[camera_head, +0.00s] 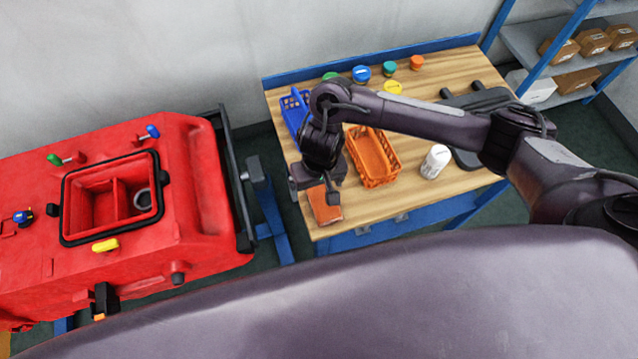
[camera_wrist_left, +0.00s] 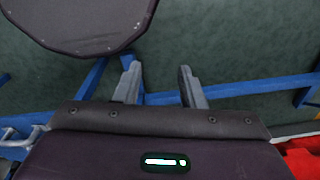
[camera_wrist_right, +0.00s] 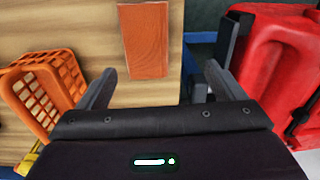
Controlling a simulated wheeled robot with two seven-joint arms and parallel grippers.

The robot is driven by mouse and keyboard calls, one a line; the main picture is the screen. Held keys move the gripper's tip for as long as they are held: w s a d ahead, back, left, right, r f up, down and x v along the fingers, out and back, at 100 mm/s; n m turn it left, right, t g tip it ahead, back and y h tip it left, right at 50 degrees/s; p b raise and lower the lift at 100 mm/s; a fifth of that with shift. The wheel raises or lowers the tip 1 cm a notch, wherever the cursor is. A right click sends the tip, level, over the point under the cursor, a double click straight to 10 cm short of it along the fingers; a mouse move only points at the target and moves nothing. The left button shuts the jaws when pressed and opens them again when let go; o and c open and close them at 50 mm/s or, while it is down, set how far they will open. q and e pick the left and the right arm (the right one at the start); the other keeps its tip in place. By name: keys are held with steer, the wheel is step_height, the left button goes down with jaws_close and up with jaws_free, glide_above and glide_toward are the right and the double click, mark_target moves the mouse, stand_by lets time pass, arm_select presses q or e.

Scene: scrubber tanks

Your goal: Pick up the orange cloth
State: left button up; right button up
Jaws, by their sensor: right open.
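The orange cloth (camera_head: 325,208) lies flat and folded at the front left corner of the wooden workbench. It also shows in the right wrist view (camera_wrist_right: 145,42) as an orange rectangle near the bench edge. My right gripper (camera_head: 315,193) is open and empty above the cloth and hides part of it in the head view. In the right wrist view the cloth lies ahead of the spread fingers (camera_wrist_right: 157,78), apart from them. My left gripper (camera_wrist_left: 159,72) is open and empty above the floor; it is not visible in the head view.
An orange basket (camera_head: 372,158), a white bottle (camera_head: 435,162), a blue basket (camera_head: 293,108) and several coloured lids stand on the workbench (camera_head: 440,105). A red scrubber tank (camera_head: 205,180) stands left, across a narrow gap. A shelf (camera_head: 535,45) with boxes is at back right.

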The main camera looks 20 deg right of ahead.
mark_target(324, 203)
steer(key=shift+w+d+f+m+h+b, duration=0.15)
steer(key=shift+d+f+b, duration=0.15)
steer(key=shift+d, duration=0.2)
steer(key=shift+s+d+f+m+h+b, duration=0.15)
steer(key=shift+d+f, duration=0.15)
steer(key=shift+d, duration=0.15)
steer(key=f, duration=0.1)
steer(key=s+f+b, duration=0.1)
steer(key=shift+a+f, duration=0.1)
steer(key=shift+f, duration=0.2)
steer(key=shift+w+f, duration=0.2)
steer(key=shift+f, duration=1.65)
arm_select(q)
steer(key=shift+s+f, duration=0.4)
steer(key=shift+f, duration=0.45)
arm_select(e)
steer(key=c, duration=1.1)
